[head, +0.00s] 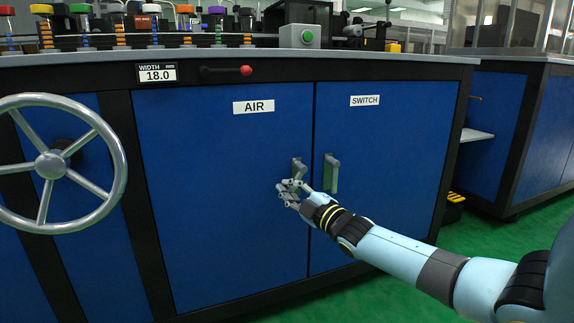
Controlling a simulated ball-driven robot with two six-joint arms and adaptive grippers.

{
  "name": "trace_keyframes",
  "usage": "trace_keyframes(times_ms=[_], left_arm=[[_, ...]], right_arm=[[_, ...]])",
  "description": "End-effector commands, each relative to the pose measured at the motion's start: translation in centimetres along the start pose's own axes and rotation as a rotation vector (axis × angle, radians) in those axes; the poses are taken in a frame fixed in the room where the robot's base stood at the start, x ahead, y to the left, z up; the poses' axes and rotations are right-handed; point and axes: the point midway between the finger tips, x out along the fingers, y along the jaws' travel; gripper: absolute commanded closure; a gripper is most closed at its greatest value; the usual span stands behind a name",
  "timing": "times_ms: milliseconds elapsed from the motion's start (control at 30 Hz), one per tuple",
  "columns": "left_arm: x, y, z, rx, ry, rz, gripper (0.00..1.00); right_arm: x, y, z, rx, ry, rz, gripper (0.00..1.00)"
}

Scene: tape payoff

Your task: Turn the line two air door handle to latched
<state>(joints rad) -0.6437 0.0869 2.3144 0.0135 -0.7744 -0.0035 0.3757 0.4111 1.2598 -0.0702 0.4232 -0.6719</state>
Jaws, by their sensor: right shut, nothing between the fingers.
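The blue air door (220,200) carries a white AIR label and fills the middle of the cabinet front. Its grey handle (298,167) sits near the door's right edge; its upper part shows, and its lower part is hidden behind my gripper. My right gripper (284,189) is shut and empty, right at the lower end of this handle. I cannot tell whether it touches the handle. My left gripper is not in view.
The SWITCH door (390,180) is just to the right, with its own handle (332,173) hanging down close to my right gripper. A handwheel (50,165) stands out at the left. A red-tipped lever (245,71) and a width display (157,73) are above the air door.

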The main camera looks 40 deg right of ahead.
Motion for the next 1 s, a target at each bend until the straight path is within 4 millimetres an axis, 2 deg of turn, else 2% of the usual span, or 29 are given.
trace_keyframes(times_ms=[200, 500, 1000], left_arm=[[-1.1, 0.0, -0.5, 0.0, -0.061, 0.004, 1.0], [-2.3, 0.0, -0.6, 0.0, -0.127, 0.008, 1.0], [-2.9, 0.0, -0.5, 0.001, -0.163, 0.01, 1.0]], right_arm=[[-0.3, -0.3, 0.9, -0.178, -0.001, -0.062, 1.0], [-0.7, -0.6, 1.9, -0.355, -0.001, -0.124, 1.0], [-0.9, -0.8, 2.5, -0.442, -0.001, -0.156, 1.0]])
